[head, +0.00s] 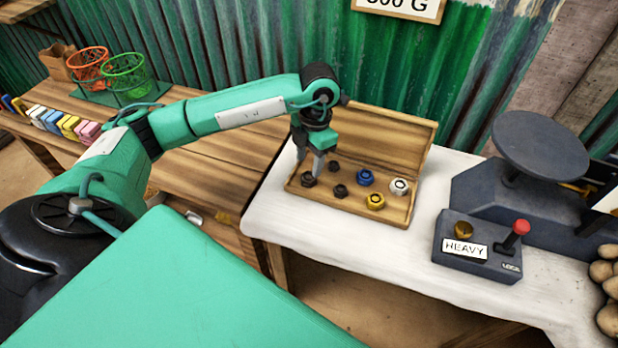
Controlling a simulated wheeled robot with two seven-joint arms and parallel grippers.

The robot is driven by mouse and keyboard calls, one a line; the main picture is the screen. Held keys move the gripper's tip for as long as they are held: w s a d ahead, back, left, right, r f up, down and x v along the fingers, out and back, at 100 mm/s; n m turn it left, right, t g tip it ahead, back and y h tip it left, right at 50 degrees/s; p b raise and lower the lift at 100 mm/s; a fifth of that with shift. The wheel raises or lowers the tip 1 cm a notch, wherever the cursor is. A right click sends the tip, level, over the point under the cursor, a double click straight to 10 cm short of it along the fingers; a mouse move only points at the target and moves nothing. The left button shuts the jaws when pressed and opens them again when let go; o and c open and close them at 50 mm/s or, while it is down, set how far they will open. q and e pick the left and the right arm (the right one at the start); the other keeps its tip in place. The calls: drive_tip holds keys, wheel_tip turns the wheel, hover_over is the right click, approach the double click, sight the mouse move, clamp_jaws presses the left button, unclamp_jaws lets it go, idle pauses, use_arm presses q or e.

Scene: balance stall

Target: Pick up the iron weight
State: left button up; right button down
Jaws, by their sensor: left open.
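An open wooden box (408,217) on the white-covered table holds several small weights. Three dark ones could be iron: a dark weight (308,180) at the left front corner, one (334,166) further back, and one (340,191) near the front. I cannot tell from colour alone which is the iron weight. A blue weight (365,177), a yellow weight (376,201) and a silver weight (400,186) are to the right. My left gripper (310,170) is open and points down over the box's left end, just above the left front dark weight. My right gripper is out of view.
The box's raised lid (385,132) stands behind the weights. A dark scale (540,150) and a control box with a HEAVY label (478,248) and red-knobbed lever are to the right. Potatoes (608,285) lie at the right edge. White cloth (350,245) is clear in front.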

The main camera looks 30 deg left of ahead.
sight(309, 176)
use_arm(q)
wheel_tip(309, 176, down, 5)
drive_tip(key=shift+f, duration=0.1)
drive_tip(key=c, duration=0.9)
drive_tip(key=shift+w, duration=0.1)
